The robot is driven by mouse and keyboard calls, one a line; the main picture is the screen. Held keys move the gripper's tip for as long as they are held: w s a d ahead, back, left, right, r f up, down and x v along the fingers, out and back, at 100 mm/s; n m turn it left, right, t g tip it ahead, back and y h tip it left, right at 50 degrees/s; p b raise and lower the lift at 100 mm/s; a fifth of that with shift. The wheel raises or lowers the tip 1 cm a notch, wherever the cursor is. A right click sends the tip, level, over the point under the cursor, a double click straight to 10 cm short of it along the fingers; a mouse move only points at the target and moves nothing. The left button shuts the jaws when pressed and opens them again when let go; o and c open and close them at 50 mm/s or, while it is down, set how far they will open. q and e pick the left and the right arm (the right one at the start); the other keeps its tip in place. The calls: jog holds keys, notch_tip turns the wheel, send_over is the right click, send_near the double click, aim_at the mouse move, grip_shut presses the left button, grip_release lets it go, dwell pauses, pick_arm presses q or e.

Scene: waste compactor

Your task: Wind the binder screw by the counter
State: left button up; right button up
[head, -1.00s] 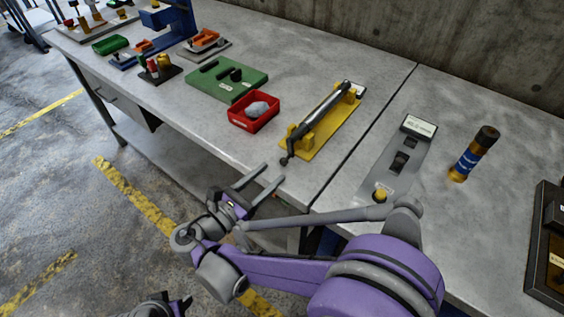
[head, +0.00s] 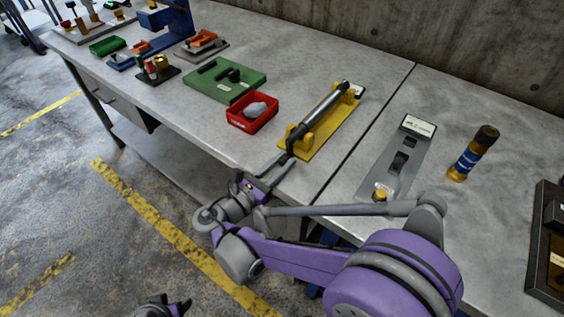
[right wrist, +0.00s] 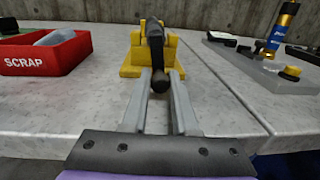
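The binder screw (head: 321,114) is a dark rod with a grey middle, lying in a yellow cradle (head: 318,139) on the bench. A small white-and-black block, perhaps the counter (head: 356,89), sits at its far end. My right gripper (head: 280,167) is open at the screw's near end. In the right wrist view the fingers (right wrist: 162,82) stand either side of the dark round end (right wrist: 168,80), with gaps showing; I cannot tell how deep it sits between them. Part of my left gripper (head: 165,305) shows at the bottom edge; its fingers are unclear.
A red SCRAP bin (head: 252,114) with a grey lump stands left of the cradle. A grey plate (head: 397,159) with a label and yellow knob lies right, beside a gold-and-blue cylinder (head: 473,153). A green fixture (head: 225,80) sits farther left. The bench front is clear.

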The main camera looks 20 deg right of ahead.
grip_shut()
jog(key=shift+w+a+m+p, duration=0.15)
jog(key=shift+w+m+p, duration=0.05)
jog(key=shift+m, duration=0.5)
jog(key=shift+w+a+m+p, duration=0.15)
jog(key=shift+m+p, duration=0.05)
jog(key=shift+m, duration=0.5)
jog(key=o, duration=0.8)
grip_release()
jog(key=v, duration=1)
jog(key=shift+s+a, duration=0.25)
jog(key=shift+a, duration=0.1)
